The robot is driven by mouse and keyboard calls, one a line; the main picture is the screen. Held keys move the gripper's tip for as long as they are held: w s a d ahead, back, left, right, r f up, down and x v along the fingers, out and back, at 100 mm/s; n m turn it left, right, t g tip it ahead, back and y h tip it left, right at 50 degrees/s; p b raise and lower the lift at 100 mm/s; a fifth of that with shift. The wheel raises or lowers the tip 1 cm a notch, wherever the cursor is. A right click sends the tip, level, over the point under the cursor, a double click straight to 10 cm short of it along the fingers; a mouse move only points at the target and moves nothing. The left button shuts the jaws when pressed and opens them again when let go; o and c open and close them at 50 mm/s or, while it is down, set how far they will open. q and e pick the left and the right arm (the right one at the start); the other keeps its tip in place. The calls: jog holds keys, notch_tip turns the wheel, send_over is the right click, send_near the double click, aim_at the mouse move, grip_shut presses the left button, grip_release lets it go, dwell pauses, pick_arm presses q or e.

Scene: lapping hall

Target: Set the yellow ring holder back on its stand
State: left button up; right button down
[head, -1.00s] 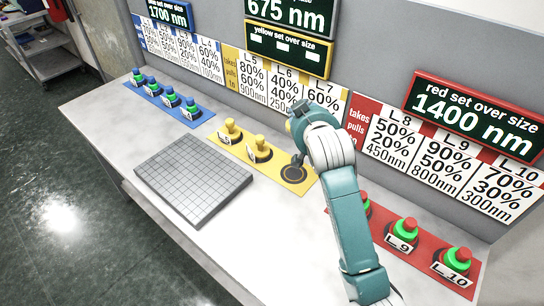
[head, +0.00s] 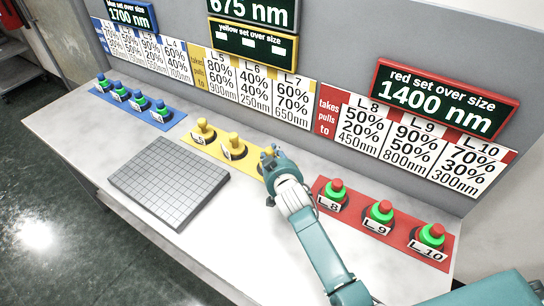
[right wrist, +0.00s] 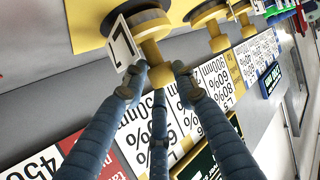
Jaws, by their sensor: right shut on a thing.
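My right gripper (head: 268,158) is over the right end of the yellow mat (head: 219,154). It hides the stand there in the head view. In the right wrist view, its fingers (right wrist: 160,78) are shut around the stem of the yellow ring holder (right wrist: 151,27), which has a white tag marked L. A dark round base shows behind the holder's ring; I cannot tell whether the holder is fully seated on it. Two other yellow holders stand on the mat, at the left (head: 202,130) and in the middle (head: 233,146). My left gripper is not in view.
A gray gridded plate (head: 170,180) lies in front of the yellow mat. A red mat (head: 400,238) with green and red holders is at the right, a blue mat (head: 170,119) at the left. The sign wall (head: 345,70) rises close behind.

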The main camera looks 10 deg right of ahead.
jog(key=shift+f, duration=0.2)
jog(key=shift+f, duration=0.15)
jog(key=c, duration=1.4)
grip_release()
jog(key=shift+o, duration=0.2)
jog(key=v, duration=1.2)
jog(key=shift+b, duration=0.35)
